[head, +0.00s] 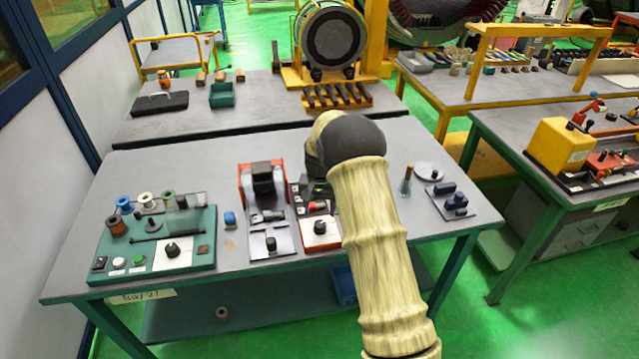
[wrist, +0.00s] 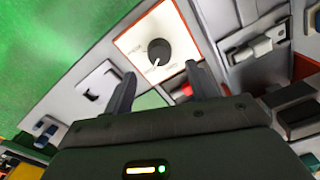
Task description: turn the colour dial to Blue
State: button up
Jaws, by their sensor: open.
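A round black dial (wrist: 158,50) sits on a white plate with an orange-red border in the wrist view. The plate has small markings around the dial that I cannot read. The same dial shows in the head view (head: 320,227) at the table's front middle. Another black knob (head: 172,249) sits on a white plate on the green board; I cannot read which dial is for colour. My gripper (wrist: 160,72) is open, its two fingers apart and empty. The bordered dial shows just beyond the fingertips; no contact is visible.
The green board (head: 205,225) carries several spools and buttons. A red-framed device (head: 262,185) with a lever plate stands left of the bordered dial. A grey plate with dark blue parts (head: 457,203) lies at the table's right.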

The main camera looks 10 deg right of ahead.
aim_at(320, 224)
notch_tip(320, 224, up, 11)
jog(key=b, duration=0.1)
jog(key=shift+b, duration=0.3)
jog(key=shift+r, duration=0.1)
jog(key=s+f+n+t, duration=0.1)
jog(key=s+n, duration=0.3)
jog(key=s, duration=2.5)
jog(key=shift+s+t, duration=0.4)
jog(key=shift+t, duration=0.4)
